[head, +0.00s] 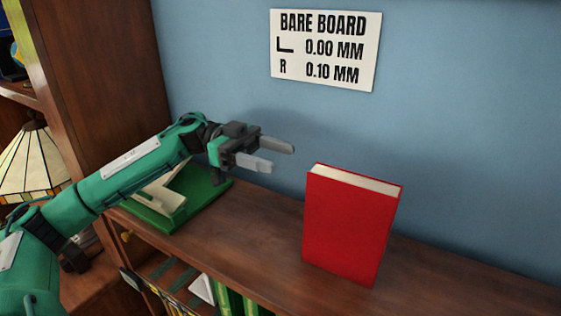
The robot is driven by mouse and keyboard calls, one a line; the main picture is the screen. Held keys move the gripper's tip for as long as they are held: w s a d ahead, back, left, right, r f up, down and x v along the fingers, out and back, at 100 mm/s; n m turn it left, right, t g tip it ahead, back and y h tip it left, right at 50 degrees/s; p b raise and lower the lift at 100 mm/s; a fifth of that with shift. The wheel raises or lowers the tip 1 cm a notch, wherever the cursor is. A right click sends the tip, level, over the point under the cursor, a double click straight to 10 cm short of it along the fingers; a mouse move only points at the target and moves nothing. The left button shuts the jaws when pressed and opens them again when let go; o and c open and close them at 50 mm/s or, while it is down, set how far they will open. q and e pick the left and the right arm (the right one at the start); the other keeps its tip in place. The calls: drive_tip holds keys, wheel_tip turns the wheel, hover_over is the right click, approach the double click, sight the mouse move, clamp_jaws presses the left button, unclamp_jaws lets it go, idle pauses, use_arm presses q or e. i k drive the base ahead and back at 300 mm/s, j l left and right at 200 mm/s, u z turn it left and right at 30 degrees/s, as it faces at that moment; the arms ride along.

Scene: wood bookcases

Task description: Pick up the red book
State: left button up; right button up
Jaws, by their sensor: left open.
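The red book (348,228) stands upright on the wooden shelf top (240,238), right of centre in the head view. Its cream page edges show along the top. My left gripper (281,157) comes in from the left, with its two grey fingers apart and nothing between them. The fingers point right, to the left of the book's upper edge and apart from it in the picture. My right gripper is not in the view.
A green board with a cream piece (167,199) lies on the shelf top below my left arm. A blue wall (220,60) with a white sign (325,48) rises behind. A lamp (33,165) stands at the left. Green books (228,299) sit below. The shelf right of the book is clear.

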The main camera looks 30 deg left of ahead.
sight(349, 216)
drive_tip(key=k, duration=1.5)
